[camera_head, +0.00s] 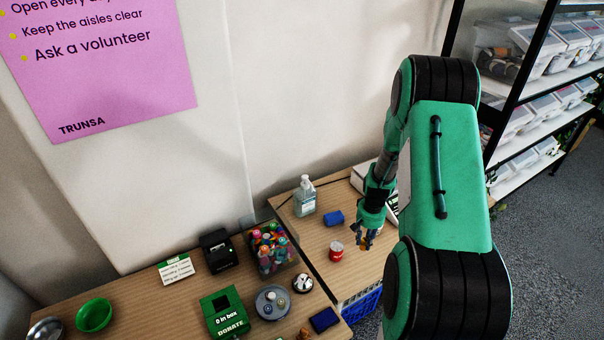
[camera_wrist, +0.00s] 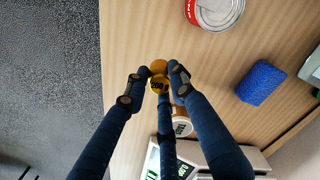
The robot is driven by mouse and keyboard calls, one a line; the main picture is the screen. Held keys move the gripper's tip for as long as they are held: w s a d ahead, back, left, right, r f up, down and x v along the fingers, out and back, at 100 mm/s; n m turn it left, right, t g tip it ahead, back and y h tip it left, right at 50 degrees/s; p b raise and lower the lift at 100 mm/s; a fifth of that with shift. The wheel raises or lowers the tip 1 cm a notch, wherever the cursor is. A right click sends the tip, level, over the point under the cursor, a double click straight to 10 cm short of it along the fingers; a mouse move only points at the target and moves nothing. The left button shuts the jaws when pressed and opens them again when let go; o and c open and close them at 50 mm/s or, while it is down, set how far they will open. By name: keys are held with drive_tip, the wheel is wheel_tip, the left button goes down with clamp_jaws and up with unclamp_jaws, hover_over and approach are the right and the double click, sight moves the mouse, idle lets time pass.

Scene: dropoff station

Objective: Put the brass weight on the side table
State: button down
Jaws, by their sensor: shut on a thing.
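My gripper (camera_head: 367,236) is over the right-hand table in the head view, to the right of a red can. In the wrist view my gripper (camera_wrist: 158,71) has its dark blue fingers closed around the brass weight (camera_wrist: 159,85), a small golden piece with a round knob and "200 g" on it. The weight is mostly hidden by the arm and fingers in the head view. The side table (camera_head: 311,230) has a light wood top, which also fills the middle of the wrist view (camera_wrist: 135,35). I cannot tell whether the weight touches the top.
On the side table are the red can (camera_head: 336,251), a blue sponge (camera_head: 334,218), a sanitizer bottle (camera_head: 305,196) and a round-topped container (camera_wrist: 182,127) near my fingers. The left table holds a green donation box (camera_head: 224,312) and a toy bin (camera_head: 272,249). Shelves (camera_head: 530,130) stand right.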

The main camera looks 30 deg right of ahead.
drive_tip(key=w+a+r+n+p, duration=0.3)
drive_tip(key=w+a+r, duration=0.3)
drive_tip(key=w+a, duration=0.3)
drive_tip(key=w+a+r+n+p, duration=0.2)
drive_tip(key=w+a+r+n, duration=0.2)
drive_tip(key=w+a+r, duration=0.55)
drive_tip(key=w+a+f+b, duration=0.1)
drive_tip(key=a+b, duration=0.1)
drive_tip(key=a, duration=0.4)
drive_tip(key=w+a+f+b, duration=0.1)
drive_tip(key=a+f+b, duration=0.1)
drive_tip(key=a, duration=0.4)
drive_tip(key=shift+w+a+f+b, duration=0.3)
drive_tip(key=shift+w+b, duration=0.1)
drive_tip(key=shift+b, duration=0.15)
drive_tip(key=shift+a+r, duration=0.1)
drive_tip(key=s+a+r, duration=0.3)
drive_tip(key=a+r, duration=0.3)
drive_tip(key=shift+s+a+r, duration=0.15)
drive_tip(key=shift+a+r, duration=0.05)
drive_tip(key=shift+a, duration=0.2)
